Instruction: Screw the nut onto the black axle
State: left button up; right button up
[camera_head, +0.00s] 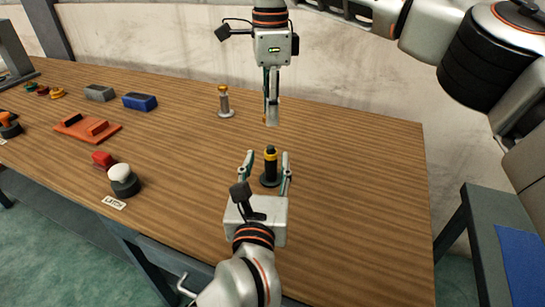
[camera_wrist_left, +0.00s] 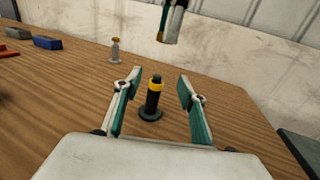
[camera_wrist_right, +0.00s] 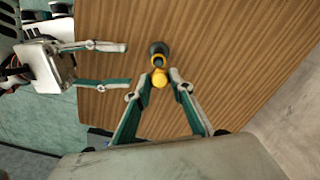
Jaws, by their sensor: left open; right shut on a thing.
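The black axle (camera_head: 270,173) stands upright on its round base on the table, with a yellow band (camera_wrist_left: 156,86) near its top. My left gripper (camera_head: 268,155) is open, with one finger on each side of the axle and gaps between. My right gripper (camera_head: 271,118) points down above and beyond the axle, apart from it. In the right wrist view its fingertips (camera_wrist_right: 160,74) are shut on a small round yellow piece, seemingly the nut (camera_wrist_right: 159,79). This piece is hidden by the fingers in the head view. The axle (camera_wrist_right: 158,48) shows just past it there.
A silver axle (camera_head: 225,105) with an orange-yellow top stands behind to the left. Blue (camera_head: 139,101) and grey (camera_head: 99,92) blocks, an orange tray (camera_head: 88,128) and a white-topped knob (camera_head: 121,178) lie further left. The table's right side is clear.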

pick_arm(q)
send_near(270, 169)
jog(key=shift+w+d+r, duration=0.1)
jog(key=shift+w+r, duration=0.05)
jog(key=shift+w, duration=0.45)
jog(key=shift+w+d+r, duration=0.1)
jog(key=shift+w+r, duration=0.1)
jog(key=shift+w, duration=0.45)
jog(key=w, duration=0.6)
jog(key=shift+w+d+f, duration=0.1)
jog(key=shift+d+f, duration=0.15)
jog(key=shift+w, duration=0.65)
grip_shut()
